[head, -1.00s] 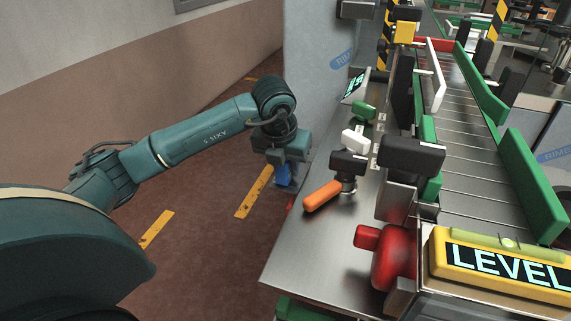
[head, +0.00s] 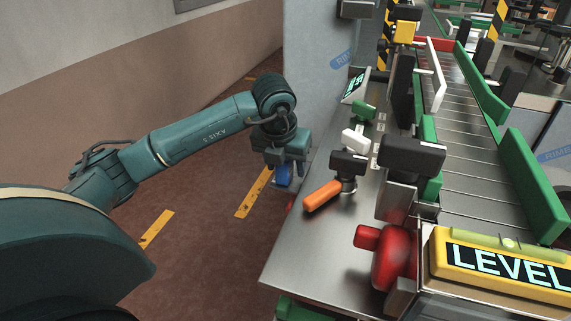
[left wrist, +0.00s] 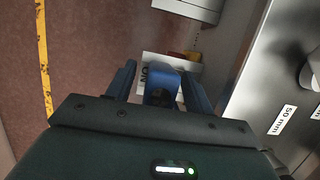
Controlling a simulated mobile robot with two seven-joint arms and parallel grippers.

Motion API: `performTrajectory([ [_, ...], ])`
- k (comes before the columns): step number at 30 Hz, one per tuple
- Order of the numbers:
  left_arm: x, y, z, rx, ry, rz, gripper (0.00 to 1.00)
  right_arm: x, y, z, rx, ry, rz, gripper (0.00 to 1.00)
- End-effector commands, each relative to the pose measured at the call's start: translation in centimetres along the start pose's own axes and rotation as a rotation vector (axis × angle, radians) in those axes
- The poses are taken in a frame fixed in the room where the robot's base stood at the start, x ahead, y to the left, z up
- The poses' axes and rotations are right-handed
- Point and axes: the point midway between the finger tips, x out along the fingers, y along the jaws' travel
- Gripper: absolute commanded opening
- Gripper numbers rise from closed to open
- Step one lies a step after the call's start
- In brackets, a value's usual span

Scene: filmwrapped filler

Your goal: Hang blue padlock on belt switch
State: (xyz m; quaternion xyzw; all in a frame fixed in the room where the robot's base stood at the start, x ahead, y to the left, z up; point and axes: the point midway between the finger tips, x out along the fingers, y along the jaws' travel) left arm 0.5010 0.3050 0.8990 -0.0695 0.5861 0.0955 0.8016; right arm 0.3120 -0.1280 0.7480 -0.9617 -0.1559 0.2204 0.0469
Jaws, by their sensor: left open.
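My left gripper (head: 284,172) is open beside the near-left edge of the metal machine table, over the floor side. The blue padlock (left wrist: 162,87) is between its two spread fingers in the left wrist view. It also shows below the gripper in the head view (head: 283,177). A white label (left wrist: 148,66) with dark letters and a small red and yellow part (left wrist: 186,56), possibly the belt switch, lie just behind the padlock. Whether the padlock hangs on that part cannot be told. My right gripper is not in view.
The table (head: 310,258) carries an orange-handled lever (head: 322,195), a white knob (head: 355,139), a green knob (head: 363,110) and a red knob (head: 393,258). A yellow LEVEL box (head: 500,263) stands at the lower right. The floor (head: 200,260) at left is clear.

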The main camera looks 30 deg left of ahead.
Motion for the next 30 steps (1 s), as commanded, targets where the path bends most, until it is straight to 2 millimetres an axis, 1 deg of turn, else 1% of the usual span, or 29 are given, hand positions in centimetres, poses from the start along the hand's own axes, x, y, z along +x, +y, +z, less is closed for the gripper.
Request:
performTrajectory([
  [1,-1.2,0.0,0.2,-0.001,-0.009,-0.002,0.53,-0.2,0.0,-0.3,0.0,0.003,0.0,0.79],
  [9,-7.5,0.0,0.2,0.0,-0.011,-0.002,0.53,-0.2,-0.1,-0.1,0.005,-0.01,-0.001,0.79],
  [12,-9.5,0.0,0.2,-0.001,-0.01,-0.002,0.53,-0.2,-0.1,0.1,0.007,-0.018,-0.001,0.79],
  [15,-11.1,0.0,0.2,0.0,-0.008,-0.002,0.53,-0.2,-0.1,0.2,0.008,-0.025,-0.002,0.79],
  [18,-12.1,0.0,0.1,0.0,-0.007,-0.002,0.53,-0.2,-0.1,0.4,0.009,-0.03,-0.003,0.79],
  [21,-12.5,0.0,0.1,-0.001,-0.006,-0.001,0.53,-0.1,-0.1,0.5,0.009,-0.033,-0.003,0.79],
  [30,-12.6,0.1,0.0,-0.001,-0.004,0.0,0.53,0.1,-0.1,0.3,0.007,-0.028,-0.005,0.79],
])
